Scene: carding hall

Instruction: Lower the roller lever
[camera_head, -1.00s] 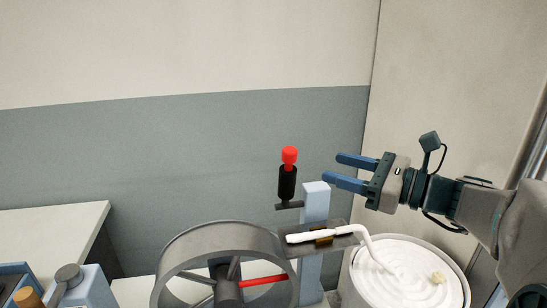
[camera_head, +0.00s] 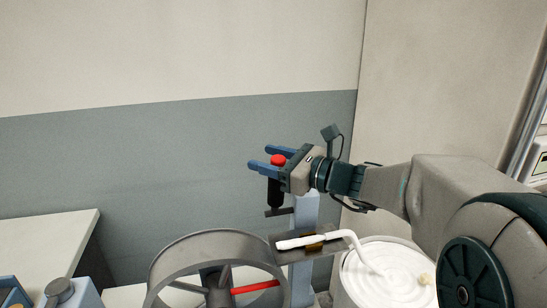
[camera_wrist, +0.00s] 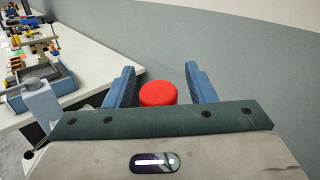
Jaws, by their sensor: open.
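The roller lever (camera_head: 275,190) stands upright with a black grip and a red knob (camera_head: 278,160) on top. It is mounted on a light blue post (camera_head: 304,215). My gripper (camera_head: 259,156) is open, with its two blue fingers at the height of the red knob. In the wrist view the red knob (camera_wrist: 158,93) sits between the two blue fingers, close to the palm, with gaps on both sides. The black grip is hidden below the knob in the wrist view.
A large grey wheel (camera_head: 180,255) with a red spoke stands below and left. A white sliver (camera_head: 305,241) runs over a dark plate into a round can (camera_head: 420,262) at the right. A white table (camera_head: 40,240) is at the left.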

